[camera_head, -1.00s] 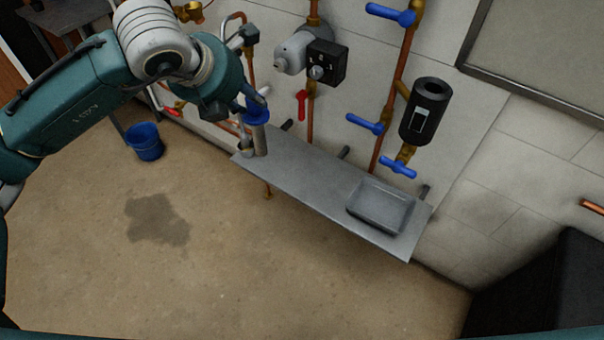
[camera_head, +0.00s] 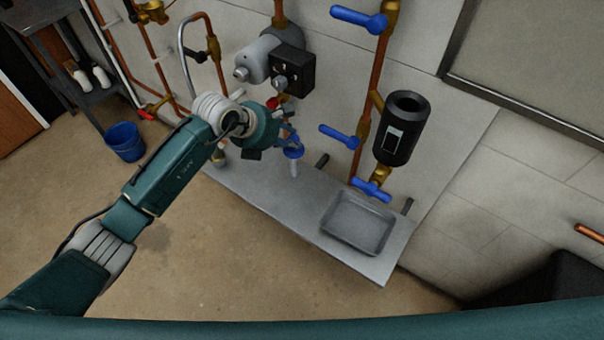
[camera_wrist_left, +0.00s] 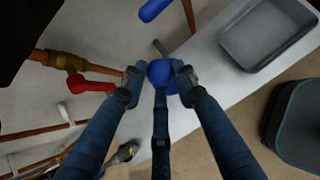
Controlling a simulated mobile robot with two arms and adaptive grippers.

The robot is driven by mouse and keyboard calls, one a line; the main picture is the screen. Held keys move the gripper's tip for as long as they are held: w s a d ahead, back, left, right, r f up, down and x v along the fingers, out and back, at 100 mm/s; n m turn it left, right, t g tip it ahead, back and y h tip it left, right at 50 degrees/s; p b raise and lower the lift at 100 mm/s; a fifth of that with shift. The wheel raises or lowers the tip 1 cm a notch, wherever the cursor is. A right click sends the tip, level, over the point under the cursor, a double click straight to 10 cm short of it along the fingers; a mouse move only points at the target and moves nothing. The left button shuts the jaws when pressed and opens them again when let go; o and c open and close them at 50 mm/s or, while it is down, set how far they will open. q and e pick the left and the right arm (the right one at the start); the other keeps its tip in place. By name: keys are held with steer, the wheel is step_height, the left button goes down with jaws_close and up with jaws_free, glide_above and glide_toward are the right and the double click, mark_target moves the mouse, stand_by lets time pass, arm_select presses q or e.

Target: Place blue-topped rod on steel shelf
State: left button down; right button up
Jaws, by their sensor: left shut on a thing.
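The blue-topped rod (camera_head: 294,168) is pale grey with a blue top. It stands about upright over the middle of the steel shelf (camera_head: 265,200); I cannot tell whether its foot touches the shelf. My left gripper (camera_head: 291,146) is shut on its blue top, reaching from above and the left. In the left wrist view the round blue top (camera_wrist_left: 160,72) sits between the fingers of the gripper (camera_wrist_left: 158,76), and the rod below it is hidden. The shelf (camera_wrist_left: 222,88) runs behind it. My right gripper is not in view.
A grey tray (camera_head: 358,224) sits on the shelf's right part. A small metal cup (camera_head: 218,157) shows near the left end. Pipes with blue valve handles (camera_head: 340,137) and a black cylinder (camera_head: 402,130) project from the wall behind. A blue bucket (camera_head: 124,142) stands on the floor.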

mark_target(290, 160)
arm_select(q)
step_height(290, 160, down, 5)
steer(key=b, duration=0.3)
steer(key=shift+s+a, duration=0.15)
steer(key=shift+f, duration=0.35)
step_height(290, 160, down, 3)
steer(key=shift+b, duration=1.15)
steer(key=shift+f, duration=0.15)
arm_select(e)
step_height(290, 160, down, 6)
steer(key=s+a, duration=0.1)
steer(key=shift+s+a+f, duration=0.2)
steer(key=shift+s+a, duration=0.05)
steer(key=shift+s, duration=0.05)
arm_select(q)
steer(key=c, duration=1.3)
jaws_free()
steer(key=shift+c, duration=0.2)
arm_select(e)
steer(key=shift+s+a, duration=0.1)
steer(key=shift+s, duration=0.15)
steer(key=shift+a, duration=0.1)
